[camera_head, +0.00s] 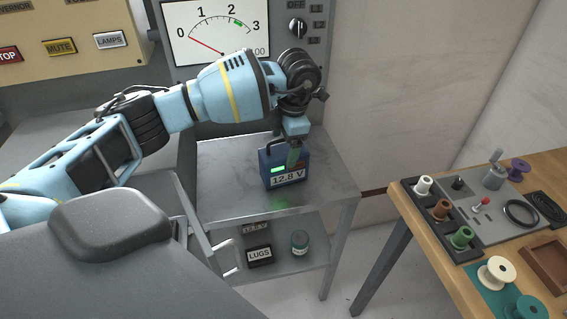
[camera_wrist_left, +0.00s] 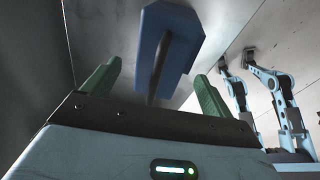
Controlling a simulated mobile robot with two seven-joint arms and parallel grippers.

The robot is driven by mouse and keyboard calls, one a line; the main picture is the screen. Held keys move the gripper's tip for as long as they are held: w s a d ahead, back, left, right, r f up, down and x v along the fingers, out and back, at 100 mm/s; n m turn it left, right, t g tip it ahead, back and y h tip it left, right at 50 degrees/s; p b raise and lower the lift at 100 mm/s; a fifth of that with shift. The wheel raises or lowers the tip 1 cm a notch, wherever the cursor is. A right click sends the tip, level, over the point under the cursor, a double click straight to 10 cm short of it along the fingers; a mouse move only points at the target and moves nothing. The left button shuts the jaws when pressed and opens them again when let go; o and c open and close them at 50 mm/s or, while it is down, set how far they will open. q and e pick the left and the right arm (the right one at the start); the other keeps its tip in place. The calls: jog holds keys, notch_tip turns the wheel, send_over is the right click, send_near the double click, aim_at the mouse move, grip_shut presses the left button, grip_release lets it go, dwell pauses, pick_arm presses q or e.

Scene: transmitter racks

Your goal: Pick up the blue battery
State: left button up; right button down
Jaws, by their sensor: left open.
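The blue battery (camera_head: 285,168) stands upright on the top shelf of a grey metal cart. Its front has a lit green display and a "12.8 V" label, and a dark carry handle arches over its top. My left gripper (camera_head: 295,153) points down at the battery, its green fingers overlapping the battery's upper part in the head view. In the left wrist view the battery (camera_wrist_left: 187,52) and its dark handle lie between the two spread green fingers (camera_wrist_left: 156,88), with gaps on both sides. The gripper is open and holds nothing. My right gripper is not in view.
The cart (camera_head: 222,210) has free room around the battery. Its lower shelf holds a "LUGS" box (camera_head: 259,256) and a jar (camera_head: 299,242). A wooden bench (camera_head: 467,272) with spools stands at the right. A meter panel (camera_head: 216,32) rises behind the cart.

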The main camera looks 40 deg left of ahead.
pick_arm(q)
jog(key=shift+a+f, duration=0.15)
jog(key=shift+f, duration=0.75)
grip_shut()
jog(key=shift+w+r, duration=0.1)
jog(key=shift+r, duration=0.05)
